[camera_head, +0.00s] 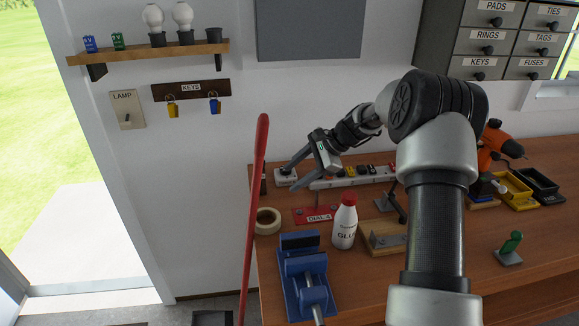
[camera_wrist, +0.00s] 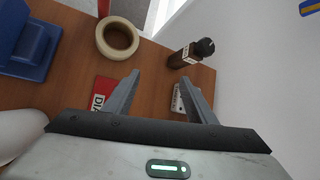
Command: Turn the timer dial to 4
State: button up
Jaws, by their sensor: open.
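My gripper (camera_head: 282,174) is open, its fingers pointing down and left over the back left of the workbench. In the wrist view the gap between the fingertips (camera_wrist: 159,77) is empty, with bare wood below. A small white unit with a dark knob (camera_head: 286,177) sits by the fingertips in the head view; I cannot tell if they touch. A white piece with dark marks (camera_wrist: 178,104) shows partly behind the right finger in the wrist view. A red plate lettered DIAL (camera_head: 300,214) lies in front, partly hidden by the left finger in the wrist view (camera_wrist: 103,92). No dial number is readable.
A tape roll (camera_head: 267,221) and blue vise (camera_head: 304,268) are at the left. A glue bottle (camera_head: 344,226) stands before the red plate. A power strip (camera_head: 350,180) lies along the wall. A brown bottle (camera_wrist: 184,57) stands beyond the fingers. A red pole (camera_head: 257,200) rises at the bench's left edge.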

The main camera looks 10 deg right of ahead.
jog(key=d+m+t+y, duration=0.2)
jog(key=d+m+t, duration=0.5)
jog(key=d+m, duration=0.45)
jog(key=shift+m+h, duration=0.25)
jog(key=shift+h, duration=0.05)
jog(key=x, duration=1.7)
jog(key=shift+a+r+p, duration=0.15)
jog(key=shift+a+p, duration=0.15)
jog(key=shift+a, duration=0.25)
jog(key=c, duration=1)
jog(key=shift+m+h+b, duration=0.3)
jog(key=shift+m+b, duration=0.1)
jog(key=shift+b, duration=0.8)
jog(key=shift+c, duration=0.2)
jog(key=shift+s+m+t+h+b, duration=0.15)
jog(key=shift+m+t+h+b, duration=0.25)
jog(key=shift+t+b, duration=0.15)
